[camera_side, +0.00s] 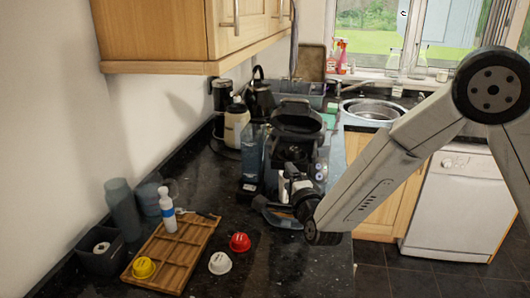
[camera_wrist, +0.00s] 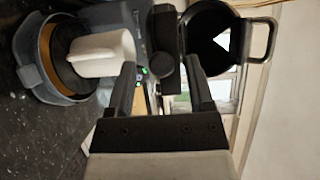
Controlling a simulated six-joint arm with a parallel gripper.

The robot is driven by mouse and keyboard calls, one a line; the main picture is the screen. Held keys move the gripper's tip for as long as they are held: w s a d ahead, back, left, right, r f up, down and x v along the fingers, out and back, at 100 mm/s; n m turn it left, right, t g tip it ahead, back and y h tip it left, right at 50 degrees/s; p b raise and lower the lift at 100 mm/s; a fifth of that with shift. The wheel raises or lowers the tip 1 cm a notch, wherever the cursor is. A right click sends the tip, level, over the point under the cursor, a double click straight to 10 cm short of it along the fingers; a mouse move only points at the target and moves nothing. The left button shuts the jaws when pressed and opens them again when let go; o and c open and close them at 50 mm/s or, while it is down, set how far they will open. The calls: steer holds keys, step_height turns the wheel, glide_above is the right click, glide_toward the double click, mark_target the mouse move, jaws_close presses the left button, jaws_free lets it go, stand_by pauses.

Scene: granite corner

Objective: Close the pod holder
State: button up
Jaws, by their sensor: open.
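The coffee machine (camera_side: 291,150) stands on the dark counter, and its pod holder lid (camera_side: 298,118) is raised at the top. In the wrist view the dark round lid (camera_wrist: 222,42) with its loop handle (camera_wrist: 271,40) shows at the upper right, tilted open. My gripper (camera_side: 287,178) is in front of the machine, below the lid. In the wrist view my gripper (camera_wrist: 161,72) is open and empty, its fingers facing the machine's front. A white mug (camera_wrist: 100,54) stands on the drip tray (camera_wrist: 30,75); my arm partly hides this area in the side view.
A wooden tray (camera_side: 190,233) lies at the front left with a yellow pod (camera_side: 144,267). A white pod (camera_side: 220,263) and a red pod (camera_side: 240,242) lie beside it. Front right counter is clear.

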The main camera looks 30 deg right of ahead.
steer(key=shift+v, duration=2.05)
steer(key=shift+a, duration=0.2)
jaws_close()
steer(key=s+a+m+g+h, duration=0.4)
steer(key=s+a+m+h, duration=0.1)
steer(key=a, duration=0.5)
steer(key=s+h, duration=0.1)
steer(key=h, duration=0.1)
steer(key=shift+s+m+h, duration=0.2)
steer(key=shift+m+h, duration=0.1)
